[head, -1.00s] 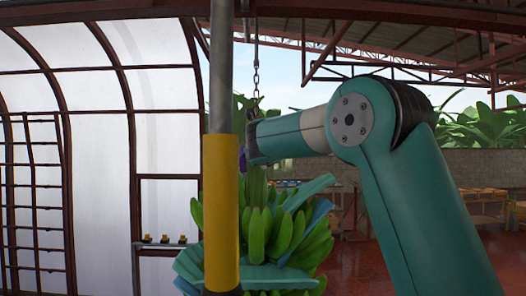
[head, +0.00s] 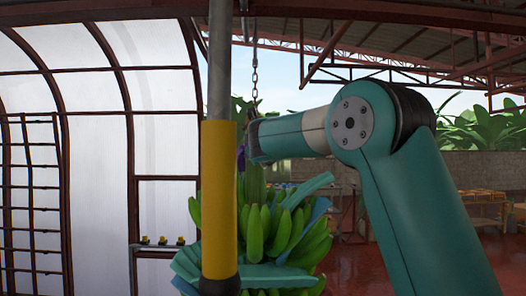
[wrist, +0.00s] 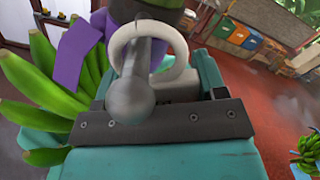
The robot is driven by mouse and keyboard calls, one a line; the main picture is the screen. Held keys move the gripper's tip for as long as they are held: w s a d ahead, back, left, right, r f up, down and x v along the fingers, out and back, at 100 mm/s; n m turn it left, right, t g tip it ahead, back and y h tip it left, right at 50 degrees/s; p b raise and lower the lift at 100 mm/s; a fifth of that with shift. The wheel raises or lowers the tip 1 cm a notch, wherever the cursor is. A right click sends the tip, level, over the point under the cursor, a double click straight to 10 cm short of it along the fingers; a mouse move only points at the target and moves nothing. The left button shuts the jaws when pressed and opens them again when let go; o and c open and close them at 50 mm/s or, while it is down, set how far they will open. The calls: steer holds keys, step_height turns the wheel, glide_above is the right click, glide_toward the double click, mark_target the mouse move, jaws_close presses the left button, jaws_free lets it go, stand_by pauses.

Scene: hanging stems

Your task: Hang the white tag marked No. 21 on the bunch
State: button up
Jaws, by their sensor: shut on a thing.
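The green banana bunch (head: 262,228) hangs from a chain, partly hidden behind a yellow-sleeved pole in the head view. Its fingers (wrist: 40,85) fill the left of the wrist view, beside a purple ribbon (wrist: 82,50). My gripper (wrist: 178,100) is shut on a white tag, whose body is mostly hidden at the jaws. The tag's thick white loop (wrist: 178,68) stands around a grey ball-ended peg (wrist: 130,98); the ball is on the near side of the loop. No number is readable. The head view hides my gripper behind my arm and the bunch top.
A grey pole with a yellow sleeve (head: 219,200) stands in front of the bunch. Blue and teal sheets (head: 305,190) stick out among the bananas. Another bunch (wrist: 303,152) shows at lower right of the wrist view.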

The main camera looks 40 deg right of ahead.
steer(key=shift+d, duration=0.1)
steer(key=o, duration=1.1)
steer(key=shift+b+v, duration=4.1)
steer(key=shift+v, duration=4.6)
